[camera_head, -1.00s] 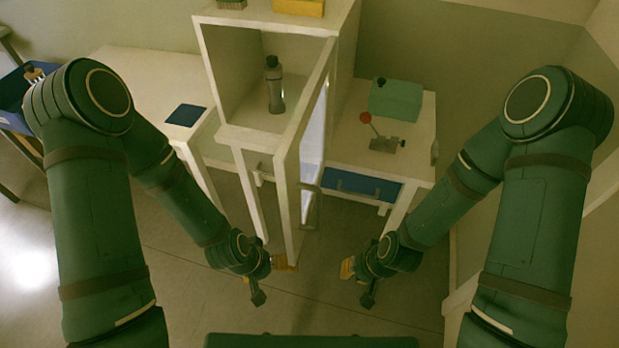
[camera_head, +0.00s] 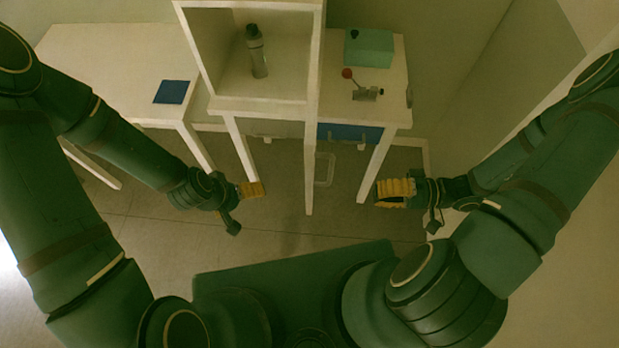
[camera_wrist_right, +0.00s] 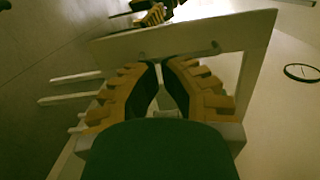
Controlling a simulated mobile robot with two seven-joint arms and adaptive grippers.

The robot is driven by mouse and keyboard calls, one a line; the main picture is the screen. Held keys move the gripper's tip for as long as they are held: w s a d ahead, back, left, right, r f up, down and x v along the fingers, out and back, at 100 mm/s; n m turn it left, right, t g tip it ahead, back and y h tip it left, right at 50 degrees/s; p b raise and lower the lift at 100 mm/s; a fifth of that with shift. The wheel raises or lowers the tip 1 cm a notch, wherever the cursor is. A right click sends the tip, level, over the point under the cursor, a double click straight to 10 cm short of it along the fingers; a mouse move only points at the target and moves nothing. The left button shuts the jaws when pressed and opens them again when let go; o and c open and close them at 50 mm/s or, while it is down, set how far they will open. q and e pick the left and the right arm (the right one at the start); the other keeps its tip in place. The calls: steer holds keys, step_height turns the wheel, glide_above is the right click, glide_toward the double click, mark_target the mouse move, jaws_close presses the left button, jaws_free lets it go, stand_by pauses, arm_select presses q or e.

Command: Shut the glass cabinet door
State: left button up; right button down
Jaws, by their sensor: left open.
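The glass cabinet door (camera_head: 313,120) stands open, jutting from the right side of the white cabinet (camera_head: 262,106) toward me, nearly edge-on in the head view. Its handle (camera_head: 325,169) is on its right face. In the right wrist view the door's pale frame (camera_wrist_right: 257,70) lies beyond my fingers. My left gripper (camera_head: 255,189) is open, left of the door and apart from it. My right gripper (camera_head: 380,195) is right of the door and handle, apart from both. Its fingertips (camera_wrist_right: 161,64) come together with nothing seen held between them.
A grey bottle (camera_head: 257,52) stands inside the cabinet. A white table with a dark blue square (camera_head: 171,92) is at left. At right, a white table holds a green box (camera_head: 369,48) and a red-knobbed device (camera_head: 366,93).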

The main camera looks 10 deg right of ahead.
steer(key=w+p+x, duration=0.1)
steer(key=x, duration=1.2)
steer(key=shift+r+t+p, duration=0.35)
steer(key=shift+r+t, duration=0.05)
steer(key=shift+r, duration=0.25)
steer(key=shift+w+a, duration=0.1)
steer(key=shift+a, duration=0.1)
